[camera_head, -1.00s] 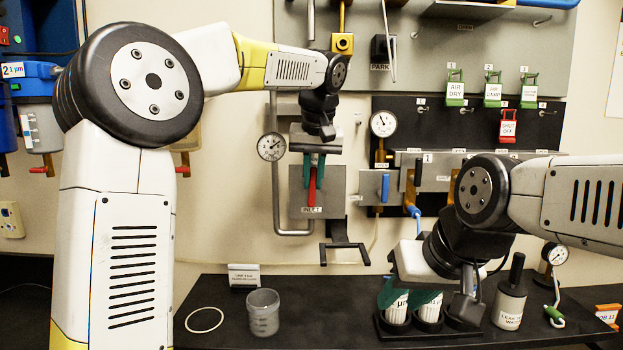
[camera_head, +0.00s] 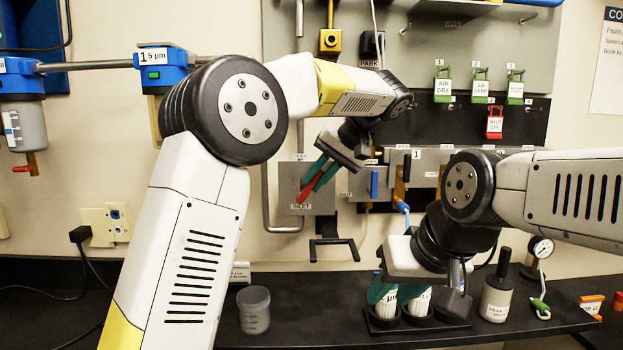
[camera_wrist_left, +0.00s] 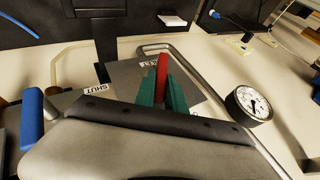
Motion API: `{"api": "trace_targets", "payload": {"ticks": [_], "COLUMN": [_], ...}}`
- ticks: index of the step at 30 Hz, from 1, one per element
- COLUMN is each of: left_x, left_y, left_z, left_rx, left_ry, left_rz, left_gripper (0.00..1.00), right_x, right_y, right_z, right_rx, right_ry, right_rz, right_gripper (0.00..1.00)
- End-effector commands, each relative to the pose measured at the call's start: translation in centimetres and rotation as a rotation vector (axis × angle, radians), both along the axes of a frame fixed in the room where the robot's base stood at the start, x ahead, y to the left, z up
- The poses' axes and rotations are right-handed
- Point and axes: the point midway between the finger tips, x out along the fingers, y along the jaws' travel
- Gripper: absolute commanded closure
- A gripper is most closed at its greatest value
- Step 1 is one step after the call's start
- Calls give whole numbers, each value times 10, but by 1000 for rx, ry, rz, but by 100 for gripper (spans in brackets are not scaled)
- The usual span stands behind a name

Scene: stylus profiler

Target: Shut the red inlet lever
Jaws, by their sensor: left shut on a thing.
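The red inlet lever (camera_head: 309,190) is on a grey plate (camera_head: 288,181) on the wall panel, above an INLET label. It slants, its lower end to the left. My left gripper (camera_head: 314,172) is shut on it with green fingers. In the left wrist view the lever (camera_wrist_left: 162,70) shows between the green fingers (camera_wrist_left: 162,88), and a SHUT label (camera_wrist_left: 97,88) lies to the left. The lever's pivot is hidden. My right gripper (camera_head: 393,290) is low over the dark bench, its green fingers apart beside white cartridges (camera_head: 416,302).
A black bracket (camera_head: 335,243) sticks out below the inlet plate. A blue lever (camera_head: 374,183) is to its right. A round gauge (camera_wrist_left: 249,104) is close by in the left wrist view. A grey cup (camera_head: 254,310) and a dark-topped bottle (camera_head: 497,295) stand on the bench.

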Motion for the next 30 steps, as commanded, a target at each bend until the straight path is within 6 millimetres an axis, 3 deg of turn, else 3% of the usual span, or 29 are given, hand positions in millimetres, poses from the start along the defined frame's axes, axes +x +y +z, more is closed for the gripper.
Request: {"api": "trace_targets", "payload": {"ticks": [12, 13, 16, 26, 30], "left_x": [0, 0, 0, -1, -6], "left_y": [-1, -1, -1, -2, -11], "left_z": [0, 0, 0, 1, 12], "left_rx": [7, 7, 7, 7, 6], "left_ry": [-1, -1, -1, 0, -2], "left_rz": [-2, -2, -2, -2, -4], "left_gripper": [100, 82, 64, 64, 64], "right_x": [0, 0, 0, 0, 0], "right_y": [0, 0, 0, 0, 0], "right_z": [0, 0, 0, 0, 0], "right_rx": [0, 0, 0, 0, 0], "right_ry": [0, 0, 0, 0, 0], "right_rz": [0, 0, 0, 0, 0], "right_gripper": [64, 64, 64, 64, 64]}}
